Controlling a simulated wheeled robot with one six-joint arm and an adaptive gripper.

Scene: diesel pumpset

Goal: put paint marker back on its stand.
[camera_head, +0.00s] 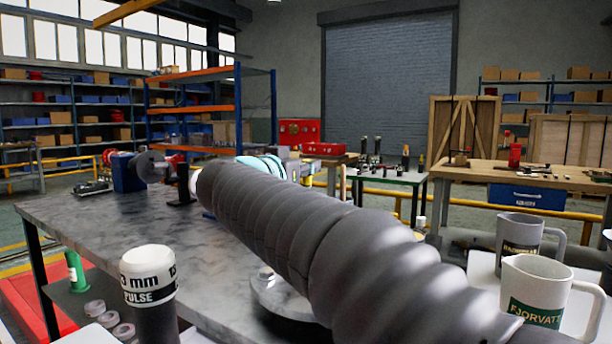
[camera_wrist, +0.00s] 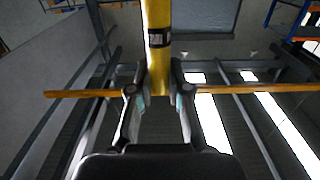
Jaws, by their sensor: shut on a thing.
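The paint marker (camera_wrist: 158,25) is a yellow cylinder with a dark printed band. In the wrist view it stands upright in the picture, running off the top edge. My gripper (camera_wrist: 159,92) is shut on its lower end, with one finger on each side. In the head view my dark, ribbed arm crosses the middle and hides the gripper and the marker. I cannot make out the marker's stand in either view.
A grey workbench (camera_head: 95,220) lies under and left of my arm, with a blue machine (camera_head: 127,172) at its far end. A black-and-white canister (camera_head: 150,290) stands near front left. Two mugs, white (camera_head: 540,285) and grey (camera_head: 520,240), stand at right. A wooden bench (camera_head: 520,175) is behind.

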